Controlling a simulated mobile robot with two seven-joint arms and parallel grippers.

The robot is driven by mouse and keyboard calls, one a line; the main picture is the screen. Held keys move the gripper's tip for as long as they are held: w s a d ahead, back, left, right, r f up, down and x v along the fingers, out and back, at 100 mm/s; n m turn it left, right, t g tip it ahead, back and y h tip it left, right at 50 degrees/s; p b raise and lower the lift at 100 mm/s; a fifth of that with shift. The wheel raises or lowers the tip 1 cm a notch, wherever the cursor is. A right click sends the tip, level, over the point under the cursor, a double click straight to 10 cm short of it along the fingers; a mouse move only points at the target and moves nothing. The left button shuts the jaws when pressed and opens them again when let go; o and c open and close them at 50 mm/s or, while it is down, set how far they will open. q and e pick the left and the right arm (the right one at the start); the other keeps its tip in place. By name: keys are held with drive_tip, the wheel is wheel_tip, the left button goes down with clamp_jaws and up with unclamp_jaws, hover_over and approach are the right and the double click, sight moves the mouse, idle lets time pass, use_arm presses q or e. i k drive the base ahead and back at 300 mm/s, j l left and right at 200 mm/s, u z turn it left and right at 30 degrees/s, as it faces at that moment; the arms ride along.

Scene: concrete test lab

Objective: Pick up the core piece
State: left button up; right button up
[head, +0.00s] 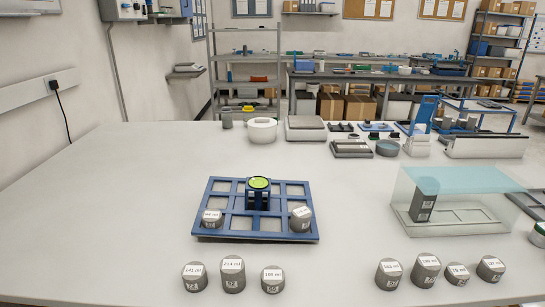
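Several short grey concrete core pieces with white labels stand on the table. Three are in the front middle: a left one (195,277), a taller middle one (233,274) and a right one (272,280). Another group at the front right includes a core piece (389,274) and a taller one (426,271). Two more sit on a blue rack, at its left (212,219) and right (301,219). Which one the task means is not clear. Neither of my grippers is in view.
The blue gridded rack (236,222) carries a blue holder with a round green top (259,184). A clear box (462,205) at right holds a dark grey block (423,200). A white pot (262,131) and instruments stand at the back. The table's left side is clear.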

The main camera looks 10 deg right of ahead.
sight(389, 274)
drive_tip(key=z, duration=1.35)
